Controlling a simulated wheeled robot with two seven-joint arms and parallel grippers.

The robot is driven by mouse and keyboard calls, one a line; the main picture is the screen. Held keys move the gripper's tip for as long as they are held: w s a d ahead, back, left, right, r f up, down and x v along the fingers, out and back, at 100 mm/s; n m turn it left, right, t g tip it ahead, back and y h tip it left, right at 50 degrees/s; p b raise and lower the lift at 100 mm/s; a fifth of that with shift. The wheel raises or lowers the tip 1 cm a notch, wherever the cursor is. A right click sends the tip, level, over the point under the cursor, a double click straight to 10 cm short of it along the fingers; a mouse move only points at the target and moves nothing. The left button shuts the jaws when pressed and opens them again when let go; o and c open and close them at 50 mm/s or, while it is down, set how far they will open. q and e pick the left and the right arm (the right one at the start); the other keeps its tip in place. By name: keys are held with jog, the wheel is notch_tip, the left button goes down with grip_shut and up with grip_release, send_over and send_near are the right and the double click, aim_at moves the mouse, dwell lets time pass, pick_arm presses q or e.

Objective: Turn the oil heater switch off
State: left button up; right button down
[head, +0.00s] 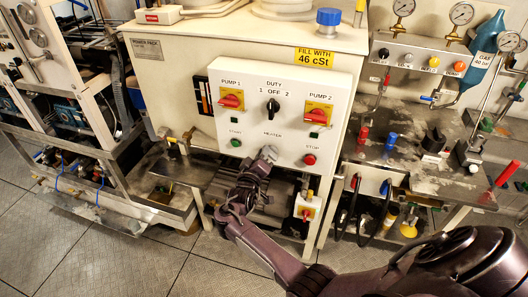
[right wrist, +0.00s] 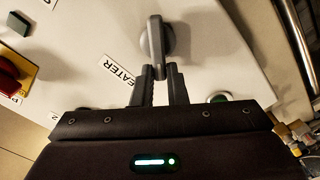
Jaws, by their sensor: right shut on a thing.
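The heater switch is a grey rotary knob (right wrist: 156,38) with a raised handle, beside the partly hidden HEATER label (right wrist: 118,71) in the right wrist view. In the head view that label (head: 272,134) is low on the white control panel (head: 251,114), and my gripper hides the knob below it. My right gripper (right wrist: 160,80) is shut on the end of the knob's handle; in the head view the gripper (head: 268,154) is at the panel's lower middle. My left gripper is not in view.
Near the heater switch are the green START button (head: 236,143), the red STOP button (head: 309,159), the black duty selector (head: 273,106), and the red pump 1 (head: 231,101) and pump 2 (head: 318,115) switches. A motor and a red-yellow isolator (head: 307,209) sit below the panel.

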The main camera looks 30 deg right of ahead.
jog(key=shift+w+a+f+n+p, duration=0.1)
jog(key=shift+f+n+p, duration=0.15)
jog(key=shift+n, duration=1.05)
jog(key=shift+w+a+f+n+p, duration=0.15)
jog(key=shift+f+n, duration=0.15)
jog(key=shift+n, duration=1)
jog(key=shift+w+d+f+n+p, duration=0.1)
jog(key=shift+f+n+p, duration=0.15)
jog(key=shift+n, duration=1.05)
jog(key=shift+s+n, duration=0.1)
jog(key=shift+n, duration=0.2)
jog(key=c, duration=1.4)
grip_release()
jog(key=shift+f, duration=0.1)
jog(key=shift+c, duration=0.2)
jog(key=shift+a, duration=0.15)
jog(key=v, duration=0.7)
jog(key=shift+s+a, duration=0.2)
jog(key=shift+s, duration=0.05)
